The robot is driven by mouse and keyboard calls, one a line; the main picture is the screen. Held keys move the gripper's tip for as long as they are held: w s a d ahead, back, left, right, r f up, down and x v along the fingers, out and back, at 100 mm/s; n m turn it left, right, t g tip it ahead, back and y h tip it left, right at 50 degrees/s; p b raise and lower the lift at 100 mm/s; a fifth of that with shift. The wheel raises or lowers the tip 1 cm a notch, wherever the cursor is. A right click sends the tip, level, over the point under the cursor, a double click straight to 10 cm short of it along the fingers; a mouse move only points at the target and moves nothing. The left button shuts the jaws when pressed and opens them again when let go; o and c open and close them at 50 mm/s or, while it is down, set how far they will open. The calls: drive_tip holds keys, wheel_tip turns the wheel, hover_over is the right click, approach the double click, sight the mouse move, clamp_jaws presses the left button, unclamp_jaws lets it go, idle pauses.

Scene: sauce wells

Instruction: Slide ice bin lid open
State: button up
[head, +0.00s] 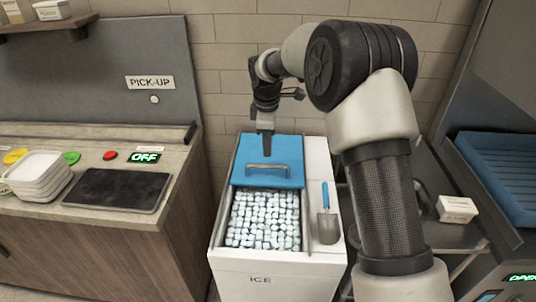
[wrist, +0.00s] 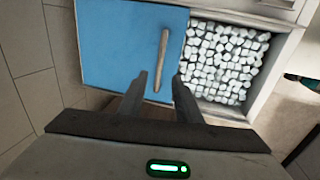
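The white ice bin (head: 217,240) stands in the middle of the head view, with "ICE" on its front. Its blue lid (head: 240,170) covers the back part, and white ice cubes (head: 265,220) show uncovered in front. A bar handle (head: 267,168) runs across the lid near its front edge. My gripper (head: 267,156) points down over the lid, just behind the handle. In the wrist view the two fingers (wrist: 160,76) are apart, with the handle (wrist: 163,60) showing between them. Whether they touch it I cannot tell.
A scoop with a blue handle (head: 325,197) lies on the bin's right ledge. A counter with a dark tablet (head: 115,190) and stacked white containers (head: 40,175) is at left. A small white box (head: 457,208) and a blue tray (head: 500,175) are at right.

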wheel_tip(320, 180, up, 8)
drive_tip(key=s, duration=0.1)
drive_tip(key=shift+s+p, duration=0.3)
drive_tip(key=shift+r, duration=0.1)
drive_tip(key=s+d+r+m+t+p, duration=0.1)
drive_tip(key=s+d+r+m+p, duration=0.1)
drive_tip(key=s+d+r+m, duration=0.4)
drive_tip(key=s+d+r+m+t+p, duration=0.1)
drive_tip(key=s+d+r+p, duration=0.25)
drive_tip(key=s+r, duration=0.55)
drive_tip(key=s+d+m+p, duration=0.1)
drive_tip(key=s+d+m, duration=0.1)
drive_tip(key=s, duration=0.4)
drive_tip(key=s+d+r+m+t+p, duration=0.1)
drive_tip(key=s+d+m, duration=0.1)
drive_tip(key=s+m, duration=0.3)
drive_tip(key=s+d+r+m+p, duration=0.1)
drive_tip(key=s+d+m, duration=0.2)
drive_tip(key=s, duration=0.6)
drive_tip(key=shift+r+m, duration=0.2)
drive_tip(key=shift+m, duration=0.1)
